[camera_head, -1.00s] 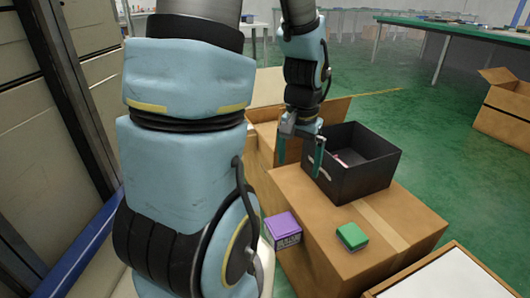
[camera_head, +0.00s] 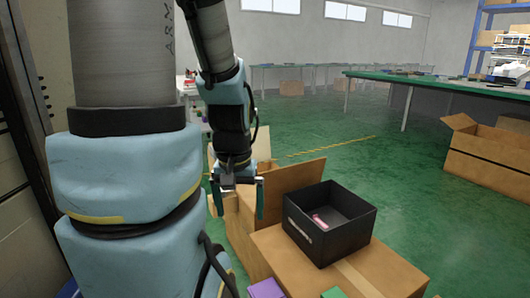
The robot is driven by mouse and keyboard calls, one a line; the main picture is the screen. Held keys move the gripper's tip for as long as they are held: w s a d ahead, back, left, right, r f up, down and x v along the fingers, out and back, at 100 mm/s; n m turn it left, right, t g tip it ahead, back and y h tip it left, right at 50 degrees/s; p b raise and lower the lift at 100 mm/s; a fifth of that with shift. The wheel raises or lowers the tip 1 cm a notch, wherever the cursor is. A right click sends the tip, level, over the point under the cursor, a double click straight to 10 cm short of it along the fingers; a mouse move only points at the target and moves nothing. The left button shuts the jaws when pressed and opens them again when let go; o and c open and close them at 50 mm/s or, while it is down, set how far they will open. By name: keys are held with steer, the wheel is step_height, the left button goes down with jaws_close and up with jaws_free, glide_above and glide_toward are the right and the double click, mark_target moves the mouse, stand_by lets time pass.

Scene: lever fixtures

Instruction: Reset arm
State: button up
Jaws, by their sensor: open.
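My gripper (camera_head: 237,205) hangs pointing down from my arm, left of the black box. Its two fingers are apart with nothing seen between them. It is in front of an open cardboard box (camera_head: 290,189) in the view. The black box (camera_head: 354,233) stands open on a closed cardboard box (camera_head: 276,248), and a small pink object (camera_head: 320,221) lies inside it. A purple box (camera_head: 266,289) and a green block (camera_head: 333,293) show only in part at the bottom edge.
An open cardboard box (camera_head: 480,163) stands on the green floor at the right. A long green-topped table (camera_head: 440,82) is behind it. A cabinet wall (camera_head: 30,70) is close on the left. The floor (camera_head: 380,165) behind the black box is clear.

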step_height(320, 180, up, 19)
steer(key=p, duration=1.6)
steer(key=shift+p, duration=0.4)
